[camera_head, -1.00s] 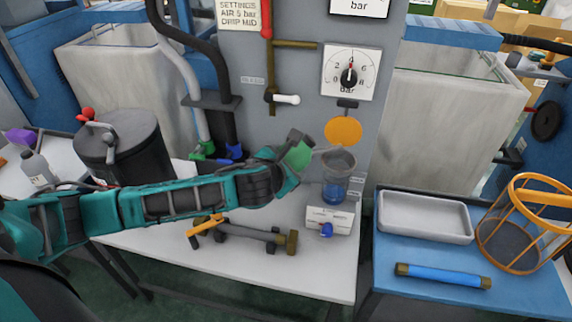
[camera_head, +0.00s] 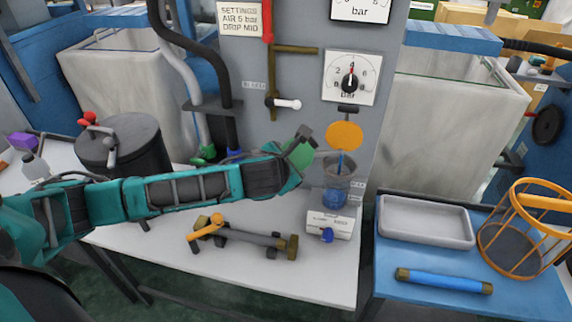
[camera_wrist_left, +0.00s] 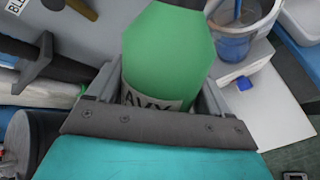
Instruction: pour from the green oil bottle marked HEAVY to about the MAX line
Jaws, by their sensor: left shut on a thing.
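My left gripper (camera_wrist_left: 160,105) is shut on the green bottle (camera_wrist_left: 168,50), whose label shows the letters "AVY". In the head view the green bottle (camera_head: 300,147) is tilted, with its mouth end toward the clear cup (camera_head: 343,169) on the grey panel. A thin blue stream (camera_head: 340,163) runs down into the cup. Blue liquid (camera_head: 335,196) stands in the cup's lower part; its exact level against the small MAX label (camera_head: 357,184) is hard to read. The cup (camera_wrist_left: 268,18) also shows in the left wrist view. My right gripper is not in view.
An orange disc (camera_head: 343,136) sits just above the cup. A white box (camera_head: 328,224) with a blue knob stands below it. An orange-handled tool (camera_head: 245,235) lies on the white bench. A grey tray (camera_head: 425,221) and blue cylinder (camera_head: 443,281) are on the blue table.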

